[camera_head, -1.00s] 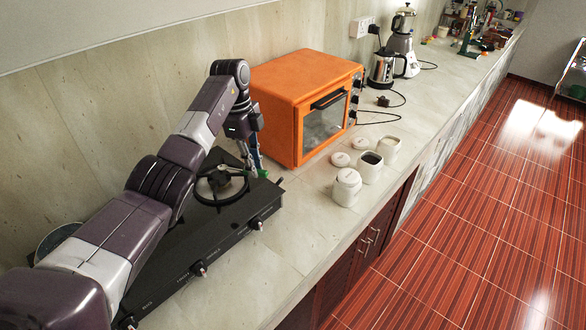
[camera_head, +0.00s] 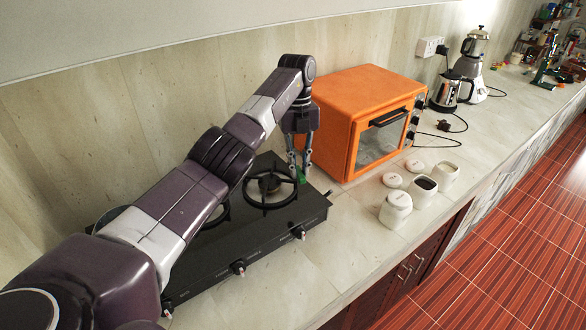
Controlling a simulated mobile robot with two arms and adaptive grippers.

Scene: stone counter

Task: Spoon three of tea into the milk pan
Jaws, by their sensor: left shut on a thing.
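My left gripper (camera_head: 299,165) points down above the back right of the stove, beside the right burner. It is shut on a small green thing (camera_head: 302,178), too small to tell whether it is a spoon. Three white canisters stand on the counter to the right. The middle one (camera_head: 422,191) is open with dark contents that look like tea. A round rim (camera_head: 106,217), possibly the milk pan, shows at the stove's far left, mostly hidden behind my arm. My right gripper is not in view.
The black gas stove (camera_head: 262,240) lies under my arm. An orange oven (camera_head: 365,110) stands close to the right of the gripper. The front counter is bare.

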